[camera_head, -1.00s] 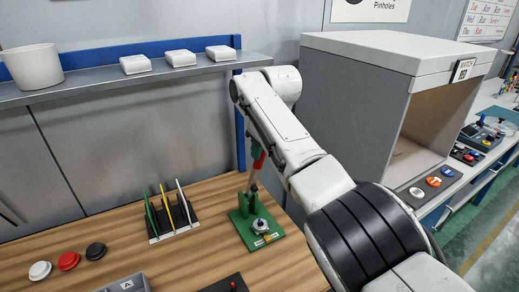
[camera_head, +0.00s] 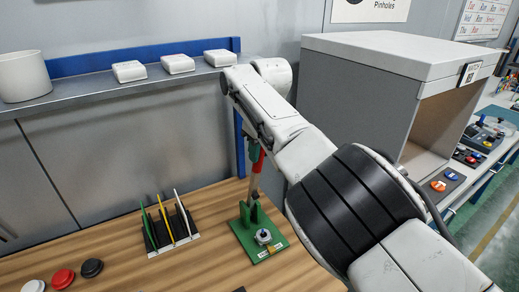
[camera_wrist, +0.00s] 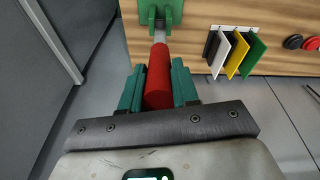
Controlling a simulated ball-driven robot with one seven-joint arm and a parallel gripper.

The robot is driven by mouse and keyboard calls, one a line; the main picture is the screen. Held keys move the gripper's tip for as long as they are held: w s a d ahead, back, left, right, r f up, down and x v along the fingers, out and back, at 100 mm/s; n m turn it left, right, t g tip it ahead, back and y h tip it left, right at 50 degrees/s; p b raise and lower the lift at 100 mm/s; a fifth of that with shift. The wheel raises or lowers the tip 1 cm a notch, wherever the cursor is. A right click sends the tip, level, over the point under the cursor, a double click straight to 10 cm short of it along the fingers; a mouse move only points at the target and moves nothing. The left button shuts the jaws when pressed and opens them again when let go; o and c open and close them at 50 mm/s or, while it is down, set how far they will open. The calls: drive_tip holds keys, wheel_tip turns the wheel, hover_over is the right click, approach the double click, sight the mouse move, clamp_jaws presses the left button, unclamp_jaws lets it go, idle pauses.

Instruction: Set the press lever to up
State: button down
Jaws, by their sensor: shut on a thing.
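The press (camera_head: 262,250) is a green base with a green bracket and a round metal part, standing on the wooden bench. Its lever has a pale metal stem and a red handle (camera_head: 261,160). In the head view the lever rises from the bracket and leans slightly right at its top. My gripper (camera_head: 253,151) has teal fingers and is at the handle, partly hidden behind my arm. In the wrist view my gripper (camera_wrist: 158,88) is shut around the red handle (camera_wrist: 158,65), one finger on each side. The press bracket (camera_wrist: 160,10) lies beyond it.
A rack with green, yellow and white plates (camera_head: 170,228) stands left of the press. Black, red and white round pieces (camera_head: 62,278) lie at the lower left. A shelf (camera_head: 120,85) runs behind the bench. A large grey box (camera_head: 385,90) stands at right.

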drive_tip(key=shift+w+r, duration=0.1)
drive_tip(key=shift+w, duration=0.05)
drive_tip(key=c, duration=1.3)
unclamp_jaws()
drive_tip(key=shift+a, duration=0.1)
drive_tip(key=o, duration=0.3)
drive_tip(key=shift+w, duration=0.15)
drive_tip(key=shift+o, duration=0.8)
drive_tip(key=shift+s+a+r, duration=0.1)
drive_tip(key=shift+s+r, duration=0.2)
drive_tip(key=shift+r, duration=0.3)
drive_tip(key=shift+d+r, duration=0.25)
drive_tip(key=shift+r, duration=0.3)
drive_tip(key=b+v, duration=0.2)
drive_tip(key=v, duration=0.6)
drive_tip(key=shift+r, duration=0.15)
